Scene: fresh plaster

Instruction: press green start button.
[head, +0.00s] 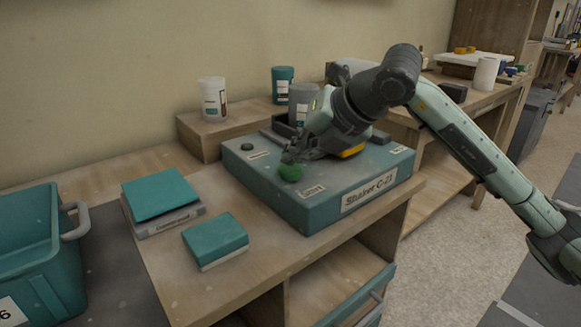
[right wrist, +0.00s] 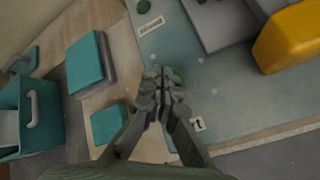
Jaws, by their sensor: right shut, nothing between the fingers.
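The green start button (head: 291,172) is a round knob on the top of the teal shaker box (head: 340,201), near its front left corner. My right gripper (head: 288,157) is shut and empty, with its fingertips at the button's upper edge in the head view. In the right wrist view, the closed fingertips (right wrist: 163,75) cover most of the button, and a green rim (right wrist: 179,76) shows beside them. I cannot tell whether the fingers touch it. My left gripper is not in view.
A dark knob (head: 247,146) sits at the box's back left. A yellow part (right wrist: 292,38) lies right of the fingers. Teal boxes (head: 215,240) and a teal crate (head: 30,245) stand left. Cups (head: 212,99) stand on a raised shelf behind.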

